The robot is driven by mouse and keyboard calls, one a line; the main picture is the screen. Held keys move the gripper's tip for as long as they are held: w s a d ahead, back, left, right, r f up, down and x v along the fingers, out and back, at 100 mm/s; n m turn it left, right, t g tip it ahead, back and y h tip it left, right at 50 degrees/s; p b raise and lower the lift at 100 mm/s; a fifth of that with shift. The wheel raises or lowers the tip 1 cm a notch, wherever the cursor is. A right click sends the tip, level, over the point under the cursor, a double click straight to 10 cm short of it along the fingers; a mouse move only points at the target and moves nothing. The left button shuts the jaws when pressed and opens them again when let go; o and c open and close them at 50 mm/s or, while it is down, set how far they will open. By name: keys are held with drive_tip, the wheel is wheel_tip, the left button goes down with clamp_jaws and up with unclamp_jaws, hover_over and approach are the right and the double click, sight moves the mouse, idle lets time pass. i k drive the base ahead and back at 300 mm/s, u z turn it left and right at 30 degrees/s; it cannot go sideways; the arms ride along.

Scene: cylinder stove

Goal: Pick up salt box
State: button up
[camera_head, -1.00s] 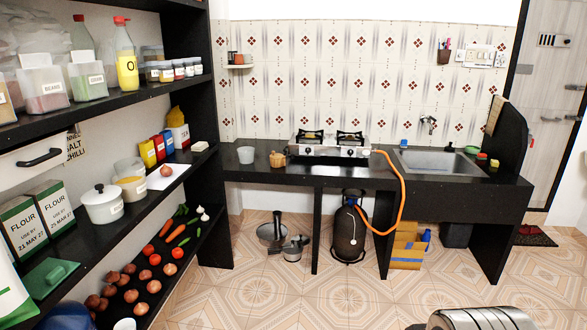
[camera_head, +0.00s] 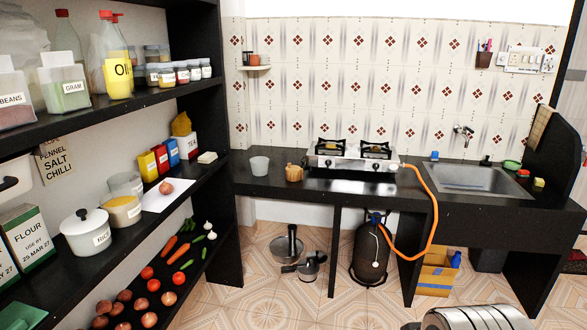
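A yellow box (camera_head: 148,168), a red box (camera_head: 161,158) and a blue box (camera_head: 172,151) stand in a row on the middle shelf at left. Their labels are too small to read, so I cannot tell which one is the salt box. A paper sign (camera_head: 55,160) on the wall behind the shelf lists salt among other words. A silver ribbed part of my own body shows at the bottom right. My gripper's fingers are not in view.
The black shelf (camera_head: 105,232) also holds a white rice pot (camera_head: 86,232), an open jar (camera_head: 122,212) and a tea box (camera_head: 187,146). The counter carries a stove (camera_head: 352,155) and sink (camera_head: 470,179). A gas cylinder (camera_head: 370,250) and pots (camera_head: 287,248) stand below. Tiled floor lies open in front.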

sight(290, 177)
drive_tip(key=u, duration=0.2)
drive_tip(key=i, duration=1.5)
drive_tip(key=u, duration=0.35)
drive_tip(key=i, duration=2.3)
drive_tip(key=u, duration=0.25)
